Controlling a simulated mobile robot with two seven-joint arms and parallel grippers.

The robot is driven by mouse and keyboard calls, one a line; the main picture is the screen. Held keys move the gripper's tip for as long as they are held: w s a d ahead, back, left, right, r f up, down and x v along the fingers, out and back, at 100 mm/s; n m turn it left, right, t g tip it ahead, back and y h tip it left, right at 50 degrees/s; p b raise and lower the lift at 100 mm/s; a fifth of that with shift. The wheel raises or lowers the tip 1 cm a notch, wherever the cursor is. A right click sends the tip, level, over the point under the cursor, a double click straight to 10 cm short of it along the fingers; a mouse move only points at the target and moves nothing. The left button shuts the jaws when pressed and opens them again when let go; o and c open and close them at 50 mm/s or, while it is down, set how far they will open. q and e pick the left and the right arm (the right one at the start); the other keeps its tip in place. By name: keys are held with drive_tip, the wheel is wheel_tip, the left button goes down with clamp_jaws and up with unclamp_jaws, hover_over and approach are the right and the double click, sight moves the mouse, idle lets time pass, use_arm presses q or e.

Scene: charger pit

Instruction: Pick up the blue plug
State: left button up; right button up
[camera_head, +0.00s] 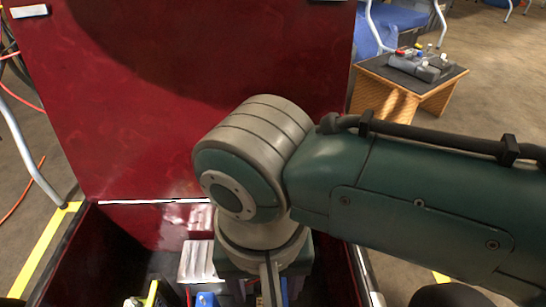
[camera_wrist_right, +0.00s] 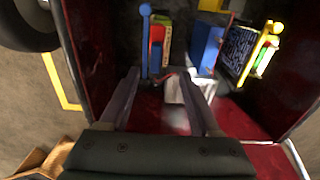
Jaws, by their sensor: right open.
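My right gripper (camera_wrist_right: 161,76) is open in the right wrist view, its two fingers apart with nothing held between them. Beyond the left fingertip stands a narrow blue piece with a round top (camera_wrist_right: 146,40), close to red and green-yellow parts. A wider blue block (camera_wrist_right: 207,48) stands beyond the right finger. I cannot tell which of these is the blue plug. In the head view my right arm reaches down into the red box and hides much of its inside. A blue piece (camera_head: 205,299) shows at the bottom edge. My left gripper is not in view.
The dark red box (camera_head: 130,240) has a tall raised red panel (camera_head: 160,110) behind it. A pale block (camera_head: 197,262) lies inside by the far wall. A yellow-framed part (camera_wrist_right: 265,45) stands near one wall. A small wooden table (camera_head: 440,95) with items stands behind, at right.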

wheel_tip(320, 180, down, 2)
drive_tip(key=shift+f+b, duration=0.25)
drive_tip(key=shift+b, duration=0.35)
drive_tip(key=f+b, duration=0.3)
drive_tip(key=d+f+b, duration=0.1)
drive_tip(key=f, duration=0.1)
drive_tip(key=shift+s+b, duration=0.35)
drive_tip(key=shift+b, duration=0.05)
use_arm(q)
wheel_tip(320, 180, down, 7)
drive_tip(key=shift+d, duration=0.15)
drive_tip(key=shift+r, duration=0.1)
use_arm(e)
drive_tip(key=shift+a+r, duration=0.1)
drive_tip(key=shift+c, duration=0.5)
clamp_jaws()
